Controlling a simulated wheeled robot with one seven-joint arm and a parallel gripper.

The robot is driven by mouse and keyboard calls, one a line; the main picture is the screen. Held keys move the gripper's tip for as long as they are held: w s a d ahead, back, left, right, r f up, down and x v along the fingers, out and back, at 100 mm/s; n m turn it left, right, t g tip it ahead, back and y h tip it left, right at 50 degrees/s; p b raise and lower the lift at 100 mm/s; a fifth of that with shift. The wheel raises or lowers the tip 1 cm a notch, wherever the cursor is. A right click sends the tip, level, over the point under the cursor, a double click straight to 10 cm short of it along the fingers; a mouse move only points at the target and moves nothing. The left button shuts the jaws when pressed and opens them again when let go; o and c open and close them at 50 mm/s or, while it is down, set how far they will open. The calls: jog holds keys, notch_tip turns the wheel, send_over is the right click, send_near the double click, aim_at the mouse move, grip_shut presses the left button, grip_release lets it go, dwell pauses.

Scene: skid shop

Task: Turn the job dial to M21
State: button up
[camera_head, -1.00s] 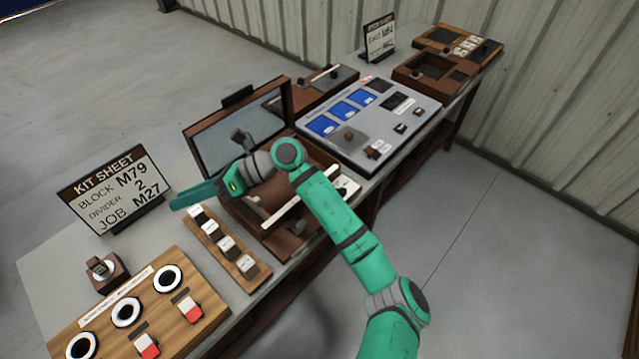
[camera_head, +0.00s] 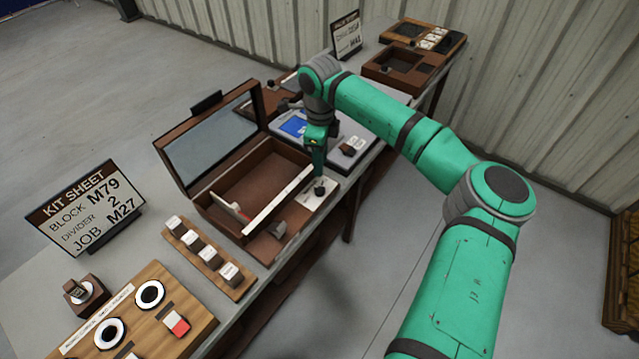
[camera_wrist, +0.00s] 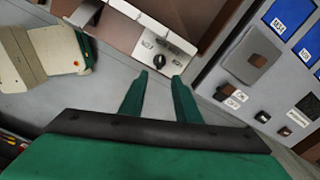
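A small black dial (camera_head: 320,186) sits on a white plate (camera_head: 314,203) at the right end of the open brown box. In the wrist view the dial (camera_wrist: 159,61) shows on the pale plate, with small marks around it too small to read. My gripper (camera_wrist: 159,76) is open, its two green fingers apart with nothing between them. The dial appears just beyond the fingertips, lined up with the gap. In the head view my gripper (camera_head: 319,172) points down over the dial and partly hides it. The kit sheet (camera_head: 88,207) at left reads BLOCK M79, DIVIDER 2, JOB M27.
The brown box (camera_head: 205,205) has a raised lid and a light divider bar. A rack of several labelled blocks (camera_head: 208,255) stands in front. A grey panel with blue screens (camera_head: 295,127) is behind my gripper. A wooden panel with round dials (camera_head: 150,320) is at lower left.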

aim_at(320, 188)
notch_tip(320, 188, down, 10)
jog(key=shift+a+f, duration=0.1)
dwell(0.4)
grip_shut()
